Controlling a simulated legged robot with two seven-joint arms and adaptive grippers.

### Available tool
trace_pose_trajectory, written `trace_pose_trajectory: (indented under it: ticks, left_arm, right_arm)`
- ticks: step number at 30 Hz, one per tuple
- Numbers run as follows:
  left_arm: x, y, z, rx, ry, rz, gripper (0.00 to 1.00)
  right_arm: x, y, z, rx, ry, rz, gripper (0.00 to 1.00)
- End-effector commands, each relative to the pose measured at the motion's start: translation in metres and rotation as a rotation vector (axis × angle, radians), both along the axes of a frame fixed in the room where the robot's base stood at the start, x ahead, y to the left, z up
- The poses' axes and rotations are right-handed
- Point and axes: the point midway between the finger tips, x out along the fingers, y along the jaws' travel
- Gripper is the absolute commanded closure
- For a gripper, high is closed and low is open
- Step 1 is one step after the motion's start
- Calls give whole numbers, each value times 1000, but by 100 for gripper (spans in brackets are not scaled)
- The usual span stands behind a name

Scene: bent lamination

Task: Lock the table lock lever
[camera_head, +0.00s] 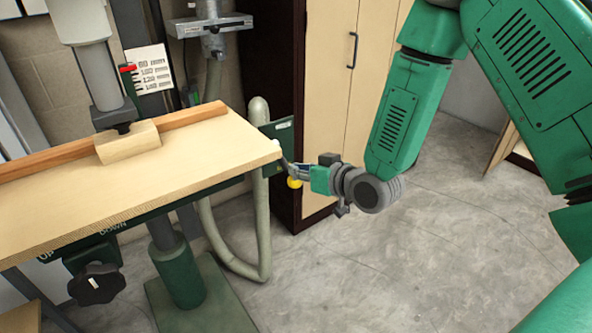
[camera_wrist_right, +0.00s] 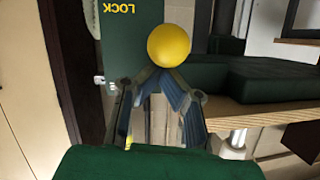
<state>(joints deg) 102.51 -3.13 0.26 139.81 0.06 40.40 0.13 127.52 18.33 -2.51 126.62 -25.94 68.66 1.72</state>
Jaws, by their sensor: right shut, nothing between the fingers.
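The lock lever shows by its round yellow knob (camera_head: 294,183), just below my right gripper's fingers at the right end of the wooden table (camera_head: 215,150). In the right wrist view the yellow knob (camera_wrist_right: 170,45) appears just beyond the fingertips, in front of a green plate (camera_wrist_right: 127,40) marked LOCK, which reads upside down. My right gripper (camera_head: 292,169) is shut and empty, close beside the knob; the wrist view also shows its fingers (camera_wrist_right: 160,78). Whether they touch the knob I cannot tell. The lever's shaft is mostly hidden. My left gripper is out of view.
A wooden block (camera_head: 128,142) sits under a press over a long wood strip (camera_head: 195,114) on the table. A black handwheel (camera_head: 97,284) is below the table. A grey pipe (camera_head: 262,215) and a tall cabinet (camera_head: 325,80) stand behind the right gripper. The floor at right is clear.

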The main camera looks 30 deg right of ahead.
Motion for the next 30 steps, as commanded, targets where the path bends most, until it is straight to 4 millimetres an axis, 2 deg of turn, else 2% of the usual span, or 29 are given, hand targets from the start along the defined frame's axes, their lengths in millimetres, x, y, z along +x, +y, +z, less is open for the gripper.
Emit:
trace_pose_trajectory:
  ticks: [1,3,9,12,15,21,30]
  left_arm:
    - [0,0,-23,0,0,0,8]
    - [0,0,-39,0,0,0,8]
    - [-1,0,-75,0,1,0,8]
    - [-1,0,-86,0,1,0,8]
    - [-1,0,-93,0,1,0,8]
    - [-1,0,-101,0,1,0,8]
    - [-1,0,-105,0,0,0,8]
  right_arm:
    - [-1,0,-17,5,-43,-2,100]
    - [0,0,-23,10,-108,-1,100]
    - [6,1,-35,21,-273,-1,100]
    - [9,1,-39,26,-341,0,100]
    - [12,1,-41,30,-399,0,100]
    - [16,2,-44,30,-394,2,100]
    - [19,2,-48,29,-386,2,100]
